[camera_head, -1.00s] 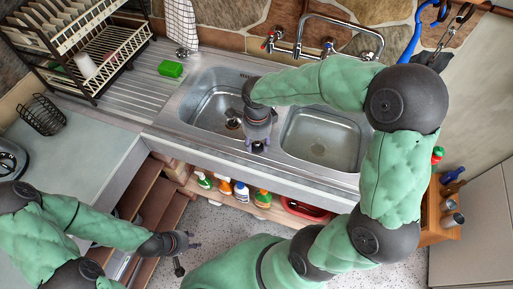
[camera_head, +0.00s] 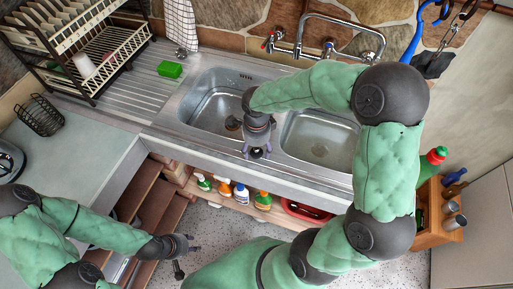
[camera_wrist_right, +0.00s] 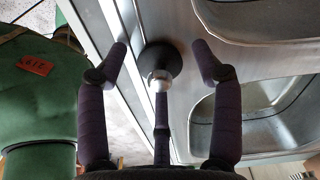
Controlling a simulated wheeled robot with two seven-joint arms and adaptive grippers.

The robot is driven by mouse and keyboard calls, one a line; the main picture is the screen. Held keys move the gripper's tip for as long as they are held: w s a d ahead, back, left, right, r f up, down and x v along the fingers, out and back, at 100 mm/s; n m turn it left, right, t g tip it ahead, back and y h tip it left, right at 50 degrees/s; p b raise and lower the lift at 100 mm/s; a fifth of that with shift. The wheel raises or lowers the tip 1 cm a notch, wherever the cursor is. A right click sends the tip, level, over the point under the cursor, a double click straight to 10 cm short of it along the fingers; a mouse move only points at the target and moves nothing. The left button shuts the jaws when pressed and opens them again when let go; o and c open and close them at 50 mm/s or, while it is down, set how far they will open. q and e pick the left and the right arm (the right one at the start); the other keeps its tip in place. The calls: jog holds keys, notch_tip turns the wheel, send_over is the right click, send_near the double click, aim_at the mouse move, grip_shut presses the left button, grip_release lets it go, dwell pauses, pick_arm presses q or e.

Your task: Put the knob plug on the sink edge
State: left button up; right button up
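The knob plug (camera_wrist_right: 162,62), a black disc with a silver knob, sits on the metal front rim of the sink (camera_wrist_right: 185,20). In the head view the plug (camera_head: 257,153) shows dark beneath my right gripper, on the rim in front of the two basins. My right gripper (camera_head: 257,155) is open above it. In the right wrist view its two outer fingers (camera_wrist_right: 161,50) stand apart on either side of the plug, clear of it. The middle finger overlaps the knob in the picture, so I cannot tell whether it touches. My left gripper (camera_head: 192,243) looks open and empty, low at the left.
The left basin (camera_head: 208,105) has a dark drain (camera_head: 233,123). The right basin (camera_head: 320,150) looks empty. A faucet (camera_head: 330,45) stands behind them. A green sponge (camera_head: 170,69) and dish rack (camera_head: 95,60) are at the left. Bottles (camera_head: 225,187) stand below the counter.

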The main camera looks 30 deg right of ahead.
aim_at(257, 148)
jog(key=shift+r, duration=0.2)
notch_tip(257, 148, up, 12)
jog(key=p, duration=0.3)
dwell(0.3)
jog(key=shift+f, duration=0.1)
